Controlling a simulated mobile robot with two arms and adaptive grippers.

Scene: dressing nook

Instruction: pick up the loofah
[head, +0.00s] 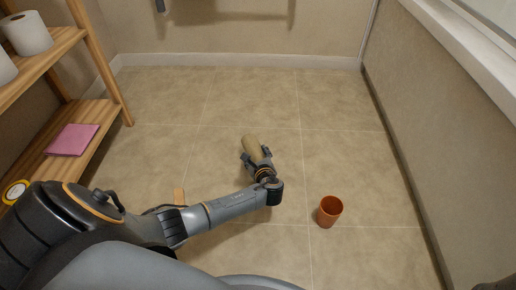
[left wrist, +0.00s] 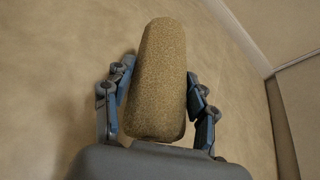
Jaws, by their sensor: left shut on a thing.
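The loofah (head: 251,143) is a tan, rounded cylinder with a rough surface. It is near the middle of the head view, over the tiled floor. My left gripper (head: 257,156) is shut on one end of it. In the left wrist view the loofah (left wrist: 158,75) stands out between the two fingers of the left gripper (left wrist: 160,100), with its far end free. I cannot tell its exact height above the floor. My right gripper is not in view.
A wooden shelf (head: 98,112) at the left holds toilet rolls (head: 27,34), a pink cloth (head: 72,140) and a yellow roll (head: 15,191). Walls bound the back and right.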

